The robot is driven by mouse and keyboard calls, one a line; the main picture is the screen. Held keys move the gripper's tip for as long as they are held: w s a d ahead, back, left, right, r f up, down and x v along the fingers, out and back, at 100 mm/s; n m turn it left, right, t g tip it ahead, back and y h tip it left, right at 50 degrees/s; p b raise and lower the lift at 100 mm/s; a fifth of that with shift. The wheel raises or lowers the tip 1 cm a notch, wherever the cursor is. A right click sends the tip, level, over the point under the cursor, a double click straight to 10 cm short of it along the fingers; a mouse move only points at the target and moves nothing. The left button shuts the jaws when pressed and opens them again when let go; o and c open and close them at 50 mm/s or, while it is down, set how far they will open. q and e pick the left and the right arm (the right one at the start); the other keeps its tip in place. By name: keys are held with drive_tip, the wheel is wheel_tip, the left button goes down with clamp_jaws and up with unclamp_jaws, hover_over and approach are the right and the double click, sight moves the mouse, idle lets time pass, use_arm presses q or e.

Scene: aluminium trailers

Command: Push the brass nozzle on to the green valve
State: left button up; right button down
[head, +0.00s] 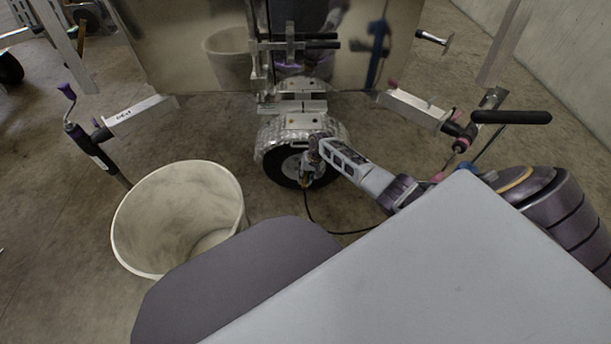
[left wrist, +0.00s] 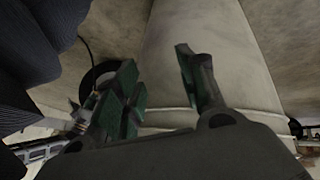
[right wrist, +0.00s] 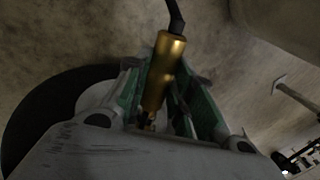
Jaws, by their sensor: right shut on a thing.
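My right gripper (head: 311,168) is in front of the trailer's small wheel (head: 334,133) in the head view. In the right wrist view its green-padded fingers (right wrist: 158,85) are shut on the brass nozzle (right wrist: 166,55), a gold cylinder with a black hose (right wrist: 176,18) at its far end. The nozzle's near end is close to a small brassy piece in shadow, and I cannot tell whether they touch. I cannot make out the green valve. My left gripper (left wrist: 158,88) is open and empty in the left wrist view; it is hidden in the head view.
A whitish bucket (head: 128,222) stands on the concrete floor at left, and its side fills much of the left wrist view (left wrist: 205,30). Trailer legs with crank handles stand at left (head: 90,145) and right (head: 462,130). The hose (head: 325,228) trails on the floor.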

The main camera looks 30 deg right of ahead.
drive_tip(key=shift+w+d+b, duration=0.3)
drive_tip(key=shift+w+b, duration=0.05)
drive_tip(key=shift+w, duration=0.1)
drive_tip(key=c, duration=1.1)
unclamp_jaws()
drive_tip(key=shift+c, duration=0.2)
drive_tip(key=shift+s+a, duration=0.15)
drive_tip(key=shift+s, duration=0.05)
